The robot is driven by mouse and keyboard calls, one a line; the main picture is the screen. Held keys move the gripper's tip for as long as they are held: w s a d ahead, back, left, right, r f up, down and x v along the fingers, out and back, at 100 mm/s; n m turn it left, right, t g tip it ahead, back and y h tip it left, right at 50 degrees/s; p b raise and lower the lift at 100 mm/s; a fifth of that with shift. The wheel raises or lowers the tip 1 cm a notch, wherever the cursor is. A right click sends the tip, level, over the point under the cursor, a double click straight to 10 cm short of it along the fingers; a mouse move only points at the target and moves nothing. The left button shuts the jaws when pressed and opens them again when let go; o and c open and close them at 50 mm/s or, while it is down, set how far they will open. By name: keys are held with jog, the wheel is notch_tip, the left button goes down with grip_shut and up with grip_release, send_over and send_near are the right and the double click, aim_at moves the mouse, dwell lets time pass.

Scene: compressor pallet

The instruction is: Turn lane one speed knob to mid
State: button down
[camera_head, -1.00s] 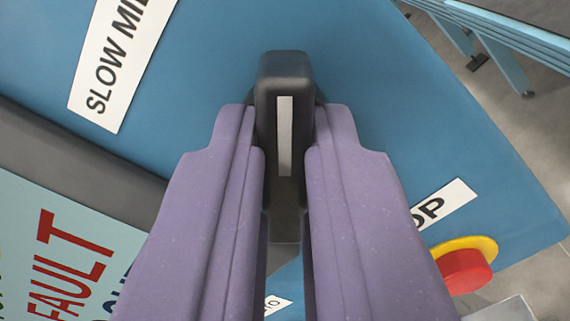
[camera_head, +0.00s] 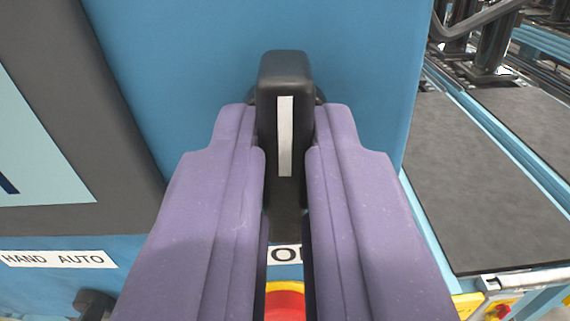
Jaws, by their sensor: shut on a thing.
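The speed knob (camera_head: 285,75) is a black bar-shaped knob with a white pointer stripe, on the blue panel face. My gripper (camera_head: 285,150) has its two purple fingers on either side of the knob, shut on it. The stripe runs upright in the picture, in line with the fingers. The lower part of the knob and its base are partly hidden by the fingers. The knob's scale label is not in view now.
A grey-framed screen (camera_head: 75,110) is at left. Below it are a HAND AUTO label (camera_head: 58,259) and a dark selector (camera_head: 93,304). A red button (camera_head: 285,304) on yellow sits below, between my fingers. A conveyor (camera_head: 490,170) runs at right beyond the panel edge.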

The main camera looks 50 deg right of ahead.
jog(key=shift+n, duration=0.5)
jog(key=c, duration=1.1)
grip_release()
jog(key=shift+c, duration=0.2)
jog(key=v, duration=0.7)
jog(key=shift+s+a+b, duration=0.25)
jog(key=shift+a+b, duration=0.05)
jog(key=shift+a, duration=0.05)
